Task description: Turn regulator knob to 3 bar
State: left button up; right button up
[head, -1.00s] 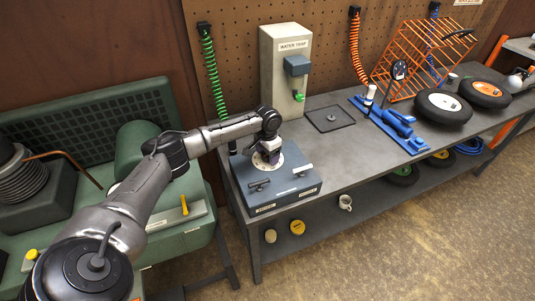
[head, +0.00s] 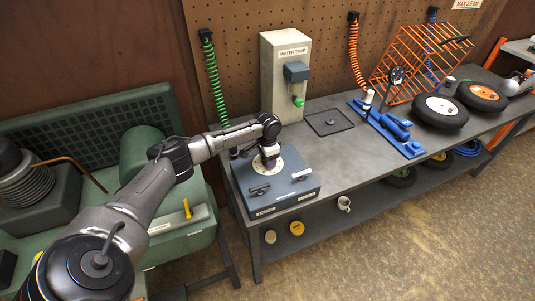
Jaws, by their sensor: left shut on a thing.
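The regulator is a blue-grey box (head: 283,196) at the left end of the bench, with a pale round dial (head: 291,162) on its top. Two small lever handles sit on its top near the front, a dark one (head: 259,190) and a light one (head: 302,174). My left gripper (head: 269,160) points down over the middle of the dial and is shut on the regulator knob. The knob itself is hidden by the gripper, and the dial marks are too small to read. My right gripper is not in view.
A grey water trap (head: 284,50) stands behind the regulator. A square dark mat (head: 329,121), a blue tool (head: 388,127), an orange cage (head: 416,60) and wheels (head: 440,110) lie to the right. A green machine (head: 150,160) stands at left. Bench space right of the regulator is clear.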

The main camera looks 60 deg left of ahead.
pick_arm(q)
jog(key=shift+r+m+p, duration=0.25)
jog(key=shift+m+p, duration=0.6)
jog(key=shift+m, duration=0.15)
jog(key=shift+m+p, duration=0.6)
jog(key=shift+m, duration=0.3)
jog(key=shift+f+m+p, duration=0.1)
jog(key=shift+m+p, duration=0.35)
jog(key=shift+m, duration=0.45)
jog(key=m, duration=0.2)
jog(key=shift+f+m+p, duration=0.1)
jog(key=shift+m+p, duration=0.25)
jog(key=shift+m, duration=0.05)
jog(key=m, duration=0.5)
jog(key=shift+w, duration=0.1)
jog(key=shift+m, duration=1.4)
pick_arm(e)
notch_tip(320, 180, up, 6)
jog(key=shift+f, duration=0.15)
pick_arm(q)
jog(key=shift+m, duration=0.3)
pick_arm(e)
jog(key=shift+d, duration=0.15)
